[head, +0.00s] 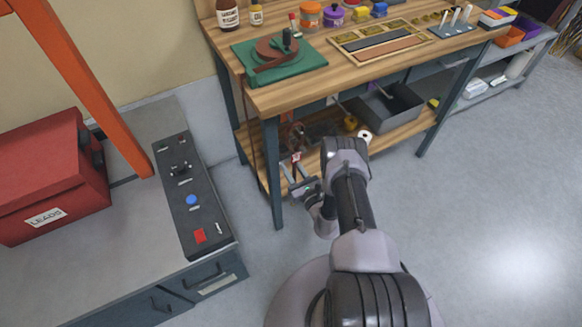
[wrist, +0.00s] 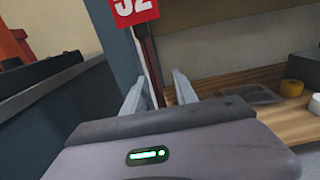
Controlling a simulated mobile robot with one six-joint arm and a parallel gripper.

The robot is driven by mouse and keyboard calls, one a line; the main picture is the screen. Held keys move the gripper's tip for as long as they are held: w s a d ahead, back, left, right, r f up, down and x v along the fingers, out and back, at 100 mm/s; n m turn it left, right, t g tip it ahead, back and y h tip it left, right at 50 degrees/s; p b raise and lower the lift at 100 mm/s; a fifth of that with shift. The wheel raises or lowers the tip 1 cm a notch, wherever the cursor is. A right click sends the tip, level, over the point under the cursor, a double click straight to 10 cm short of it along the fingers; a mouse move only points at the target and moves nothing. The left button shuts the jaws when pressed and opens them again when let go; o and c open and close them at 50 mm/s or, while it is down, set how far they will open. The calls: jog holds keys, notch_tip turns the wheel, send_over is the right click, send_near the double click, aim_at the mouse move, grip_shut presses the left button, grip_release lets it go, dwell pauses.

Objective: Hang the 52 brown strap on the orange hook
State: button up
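A red tag marked 52 (wrist: 132,10) shows at the top of the wrist view. No orange hook can be clearly made out; an orange post (head: 80,80) stands at left.
The wooden workbench (head: 290,95) has dark legs and a lower shelf (head: 400,132) holding a grey bin (head: 390,107) and tape rolls. A bench leg (head: 272,175) stands close to my gripper. A grey cabinet with a control panel (head: 190,195) and red box (head: 50,178) is at left. Floor at right is clear.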

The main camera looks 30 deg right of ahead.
jog(key=shift+s, duration=0.1)
jog(key=s+p, duration=0.7)
jog(key=s, duration=1)
jog(key=shift+s+d, duration=0.2)
jog(key=shift+d, duration=0.1)
